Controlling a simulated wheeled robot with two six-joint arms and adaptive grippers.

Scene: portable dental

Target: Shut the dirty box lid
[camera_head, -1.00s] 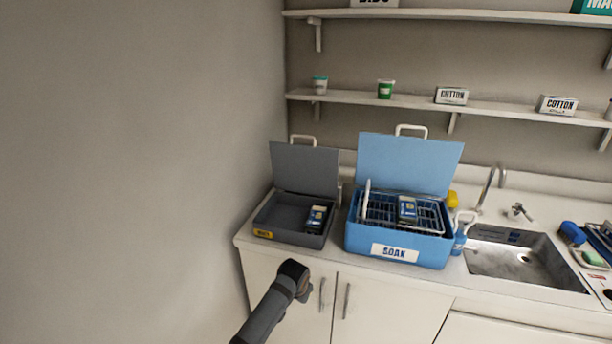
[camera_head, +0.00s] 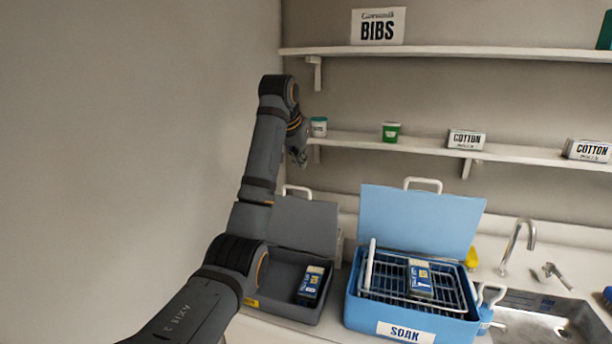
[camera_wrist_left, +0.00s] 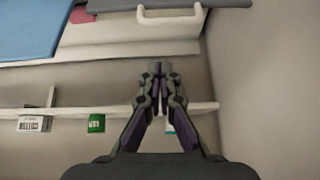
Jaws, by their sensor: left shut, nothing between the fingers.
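The grey box (camera_head: 262,312) with a small yellow label, which I take to be the dirty box, stands on the counter, partly hidden by my left arm. Its grey lid (camera_head: 308,224) stands open, tilted back, with a white handle (camera_head: 297,190) on its top edge. A dark item with a blue and yellow label (camera_head: 312,284) lies inside. My left gripper (camera_head: 300,158) is raised above the lid, near the lower shelf, shut and empty. In the left wrist view its closed fingertips (camera_wrist_left: 160,68) are apart from the white handle (camera_wrist_left: 170,18). My right gripper is not in view.
A blue SOAK box (camera_head: 362,318) with its blue lid (camera_head: 420,220) open and a wire rack stands right of the grey box. The lower shelf (camera_head: 400,146) holds cups and COTTON boxes. A sink (camera_head: 545,325) is at the right. A wall is close on the left.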

